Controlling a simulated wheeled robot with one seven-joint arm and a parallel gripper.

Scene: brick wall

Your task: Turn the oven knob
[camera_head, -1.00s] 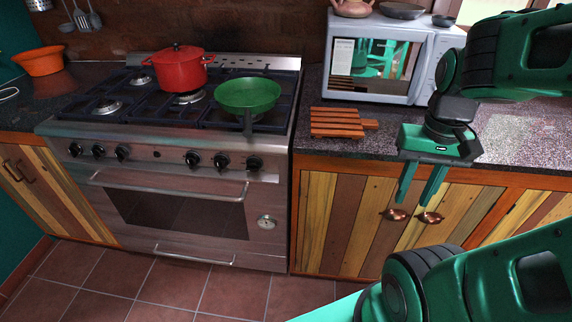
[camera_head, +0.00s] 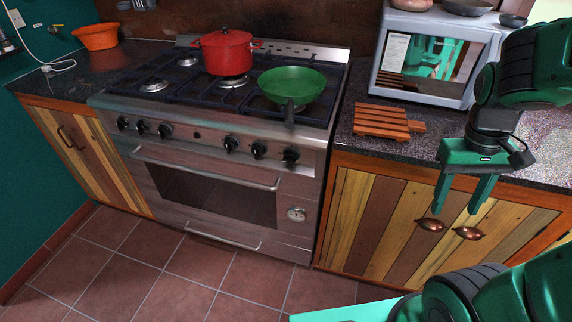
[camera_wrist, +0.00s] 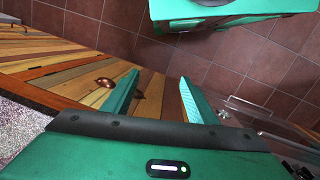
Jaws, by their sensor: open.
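The oven (camera_head: 183,151) stands left of centre in the head view, with a row of black knobs along its front panel. Three knobs sit at the left, one of them the middle-left knob (camera_head: 142,127), and three at the right, ending in the rightmost knob (camera_head: 291,156). A round dial (camera_head: 296,214) sits lower, beside the oven door. My gripper (camera_head: 459,210) is open and empty, pointing down in front of the wooden cabinet, right of the oven and apart from the knobs. In the wrist view its two green fingers (camera_wrist: 151,98) are spread.
A red pot (camera_head: 226,54) and a green pan (camera_head: 293,85) stand on the stove. The pan's handle points forward over the front edge. A wooden rack (camera_head: 382,122) and a microwave (camera_head: 425,55) are on the right counter. The tiled floor (camera_head: 150,270) before the oven is clear.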

